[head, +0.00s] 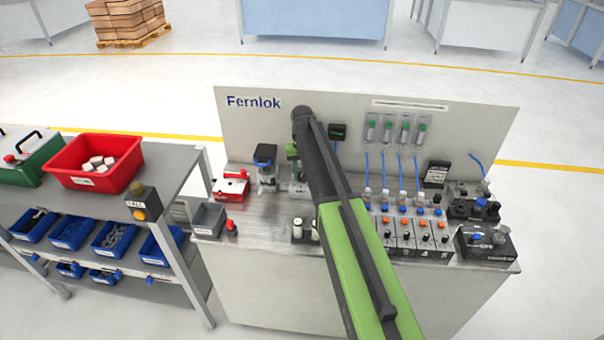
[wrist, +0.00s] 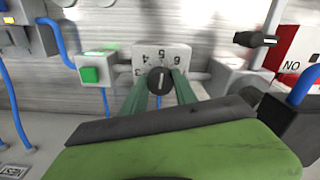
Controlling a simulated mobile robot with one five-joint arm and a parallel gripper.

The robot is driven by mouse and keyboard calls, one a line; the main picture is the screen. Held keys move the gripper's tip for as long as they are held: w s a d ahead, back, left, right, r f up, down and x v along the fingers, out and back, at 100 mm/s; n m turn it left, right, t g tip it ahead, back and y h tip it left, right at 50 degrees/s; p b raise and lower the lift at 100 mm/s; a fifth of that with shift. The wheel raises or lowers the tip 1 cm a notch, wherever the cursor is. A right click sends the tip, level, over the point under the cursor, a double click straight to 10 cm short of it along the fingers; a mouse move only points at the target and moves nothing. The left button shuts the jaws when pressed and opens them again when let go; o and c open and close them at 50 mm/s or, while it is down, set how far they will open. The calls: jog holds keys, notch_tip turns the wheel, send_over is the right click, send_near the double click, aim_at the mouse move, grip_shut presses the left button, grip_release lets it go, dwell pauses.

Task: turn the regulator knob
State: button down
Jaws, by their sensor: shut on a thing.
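The regulator knob (wrist: 155,80) is round and black with a white pointer line, which stands close to vertical in the wrist view. It sits on a pale regulator body (wrist: 172,52) whose scale numbers appear upside down there. My gripper (wrist: 161,86) has a green finger on each side of the knob and is shut on it. In the head view my arm covers the middle of the bench, and the knob and fingertips cannot be made out.
A lit green button box (wrist: 90,74) with blue hoses is left of the regulator in the wrist view. In the head view, the Fernlok panel (head: 250,125) stands behind the bench, with valves (head: 420,235) at right.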

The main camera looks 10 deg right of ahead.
aim_at(302, 174)
dwell(0.5)
jog(key=c, duration=1)
grip_release()
jog(key=shift+a, duration=0.1)
jog(key=shift+o, duration=0.2)
jog(key=shift+r+p, duration=0.55)
jog(key=shift+p, duration=0.05)
notch_tip(302, 174, up, 16)
jog(key=p, duration=1.6)
jog(key=shift+r, duration=0.1)
